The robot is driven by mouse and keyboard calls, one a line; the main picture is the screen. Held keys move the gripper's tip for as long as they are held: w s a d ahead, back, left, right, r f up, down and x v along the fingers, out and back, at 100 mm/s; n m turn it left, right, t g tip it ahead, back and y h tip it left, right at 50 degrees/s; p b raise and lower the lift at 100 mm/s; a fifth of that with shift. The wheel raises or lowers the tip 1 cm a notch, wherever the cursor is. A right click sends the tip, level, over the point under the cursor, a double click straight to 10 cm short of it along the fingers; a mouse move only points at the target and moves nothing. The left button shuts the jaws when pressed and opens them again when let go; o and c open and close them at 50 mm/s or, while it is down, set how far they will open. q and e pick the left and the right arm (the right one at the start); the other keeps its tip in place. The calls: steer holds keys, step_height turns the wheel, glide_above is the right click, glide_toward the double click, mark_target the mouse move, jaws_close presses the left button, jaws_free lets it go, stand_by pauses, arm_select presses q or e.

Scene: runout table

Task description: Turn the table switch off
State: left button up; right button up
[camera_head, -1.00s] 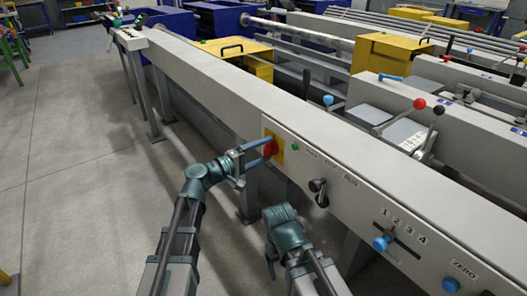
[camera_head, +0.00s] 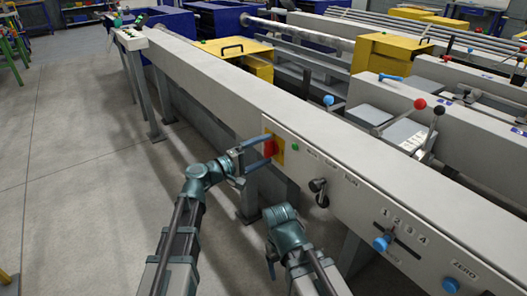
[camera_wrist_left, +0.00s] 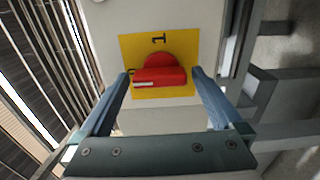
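The table switch is a red rotary knob (camera_head: 271,147) on a yellow plate (camera_head: 280,154), set in the front face of the long grey beam. In the left wrist view the knob (camera_wrist_left: 160,76) has its grip bar lying across the picture, with a white mark at its left end. A "1" is printed on the plate (camera_wrist_left: 184,50) above it; a dark mark at the left is unclear. My left gripper (camera_head: 267,150) is open, its blue-grey fingers on either side of the knob with gaps showing. My right gripper (camera_head: 271,266) hangs low, mostly hidden behind its arm.
Right of the plate are a green button (camera_head: 295,147), a black lever (camera_head: 318,190) and a blue-knobbed selector (camera_head: 381,243) numbered 1 to 4. The beam's legs (camera_head: 249,195) stand below the switch. The floor at the left is clear.

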arm_select(q)
steer(key=shift+s+a, duration=0.1)
steer(key=v, duration=1.3)
steer(key=shift+a, duration=0.25)
steer(key=shift+s, duration=0.15)
steer(key=x, duration=1.4)
steer(key=shift+s, duration=0.1)
